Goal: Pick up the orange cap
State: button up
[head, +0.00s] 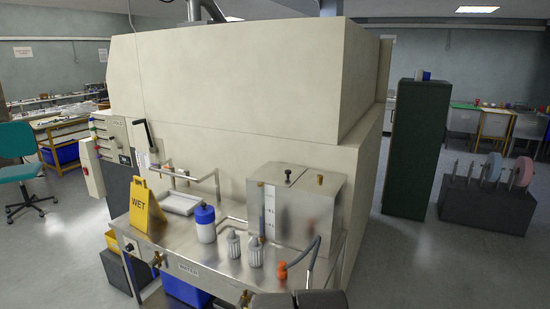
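A small orange piece (282,271), which looks like the orange cap, is near the front right edge of the steel bench (212,277). A grey hose (303,256) runs down to it from the right; I cannot tell whether they are joined or only overlap in the picture. Dark grey rounded parts at the bottom edge, just below the orange piece, look like part of my arm. My gripper's fingers are not seen, so its state and hold are hidden.
Two grey-white ribbed bottles (255,251) stand left of the orange piece, with a blue-lidded white container (205,225) behind them. A steel tank (297,210) stands behind. A yellow WET sign (146,207) and a white tray (181,203) are on the bench's left.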

aim_at(281, 274)
jog(key=i+j+z, duration=0.1)
jog(key=i+j, duration=0.25)
jog(key=i+j+z, duration=0.1)
jog(key=i+j, duration=0.2)
jog(key=i+j+z, duration=0.1)
jog(key=i+j, duration=0.2)
jog(key=j, duration=0.25)
jog(key=i+j+z, duration=0.1)
jog(key=i+j, duration=0.2)
jog(key=j, duration=0.15)
